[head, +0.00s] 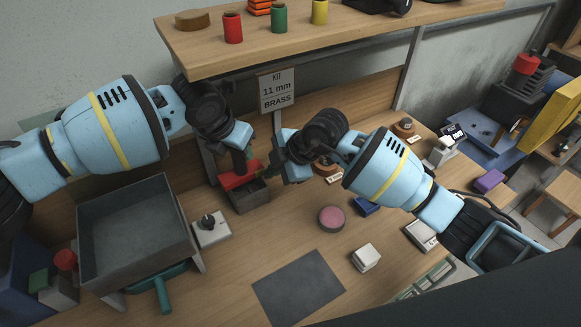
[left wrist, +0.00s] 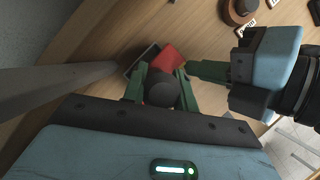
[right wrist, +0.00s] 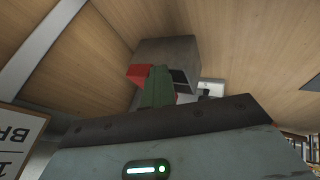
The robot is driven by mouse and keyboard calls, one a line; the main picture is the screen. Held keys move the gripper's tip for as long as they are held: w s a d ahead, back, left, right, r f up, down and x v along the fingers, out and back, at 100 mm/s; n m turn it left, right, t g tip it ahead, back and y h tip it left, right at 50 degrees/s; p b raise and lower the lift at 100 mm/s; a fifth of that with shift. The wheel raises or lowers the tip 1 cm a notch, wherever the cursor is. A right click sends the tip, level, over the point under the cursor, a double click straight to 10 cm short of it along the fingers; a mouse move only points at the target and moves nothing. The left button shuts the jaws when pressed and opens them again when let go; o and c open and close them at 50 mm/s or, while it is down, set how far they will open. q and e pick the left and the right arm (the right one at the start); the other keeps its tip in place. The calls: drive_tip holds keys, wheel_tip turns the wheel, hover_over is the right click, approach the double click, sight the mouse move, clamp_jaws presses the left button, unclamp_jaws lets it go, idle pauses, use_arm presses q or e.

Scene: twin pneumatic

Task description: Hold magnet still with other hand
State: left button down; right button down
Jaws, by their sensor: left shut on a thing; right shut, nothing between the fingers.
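The magnet (head: 237,179) shows as a red block at the top of a small grey bin (head: 250,197). In the left wrist view its red part (left wrist: 170,58) lies beyond a dark round part (left wrist: 163,89), which sits between the green fingers of my left gripper (left wrist: 160,92). My left gripper is shut on this dark part from above. My right gripper (left wrist: 198,70) is shut and empty, its green fingertips close beside the red part. In the right wrist view my right gripper (right wrist: 158,88) partly hides the red part (right wrist: 138,74). I cannot tell whether they touch.
A sign on a post (head: 277,90) stands just behind the grippers, below a wooden shelf (head: 330,35). A large grey tray (head: 135,235) and a knob box (head: 210,229) are at left. A pink round pad (head: 331,219) and dark mat (head: 298,287) lie in front.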

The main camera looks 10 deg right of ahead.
use_arm(q)
drive_tip(key=shift+s+d, duration=0.15)
drive_tip(key=shift+d, duration=0.05)
use_arm(e)
drive_tip(key=s, duration=0.2)
drive_tip(key=s+d, duration=0.1)
drive_tip(key=shift+s, duration=0.35)
use_arm(q)
drive_tip(key=shift+a, duration=0.25)
use_arm(e)
drive_tip(key=v, duration=0.9)
drive_tip(key=shift+d+r, duration=0.2)
drive_tip(key=shift+r, duration=0.25)
use_arm(q)
drive_tip(key=c, duration=1)
unclamp_jaws()
drive_tip(key=shift+w, duration=0.2)
drive_tip(key=shift+c, duration=0.2)
